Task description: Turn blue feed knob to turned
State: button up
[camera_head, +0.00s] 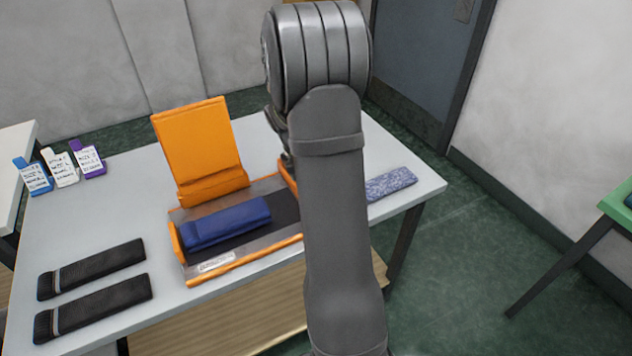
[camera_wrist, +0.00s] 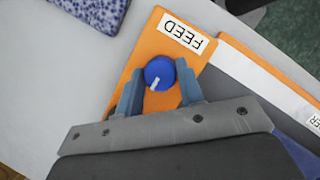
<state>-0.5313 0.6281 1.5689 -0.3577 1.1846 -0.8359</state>
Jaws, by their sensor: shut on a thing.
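The blue feed knob (camera_wrist: 160,71) is round with a white pointer mark, which points toward the bottom of the wrist view, slightly left. It sits on an orange panel (camera_wrist: 150,40) beside a white label reading "FEED" (camera_wrist: 182,33), upside down in this view. My gripper (camera_wrist: 159,76) is shut on the knob, with one blue-grey finger on each side of it. In the head view my arm hides the knob and the fingers, and only a bit of the orange end panel (camera_head: 288,177) shows.
The orange machine bed holds a blue roll (camera_head: 226,222), with an upright orange board (camera_head: 200,148) behind it. Two black strips (camera_head: 91,268) lie at left, with several tagged cards (camera_head: 60,170) farther back. A speckled blue piece (camera_head: 390,183) lies right of my arm.

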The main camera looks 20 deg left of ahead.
jog(key=m+g, duration=0.1)
jog(key=m, duration=0.4)
jog(key=shift+w+g, duration=0.15)
jog(key=shift+g, duration=0.25)
jog(key=m+g+y, duration=0.1)
jog(key=m, duration=0.2)
jog(key=shift+w+d+m, duration=0.1)
jog(key=shift+m, duration=0.2)
jog(key=m+y, duration=0.1)
jog(key=m, duration=0.1)
jog(key=m+g, duration=0.1)
jog(key=m, duration=0.1)
jog(key=shift+d+m+y, duration=0.1)
jog(key=shift+m+y, duration=0.2)
jog(key=shift+y, duration=0.1)
jog(key=m+y, duration=0.1)
jog(key=m, duration=0.3)
jog(key=shift+d+y, duration=0.1)
jog(key=shift+y, duration=0.2)
jog(key=shift+m, duration=0.3)
jog(key=o, duration=1)
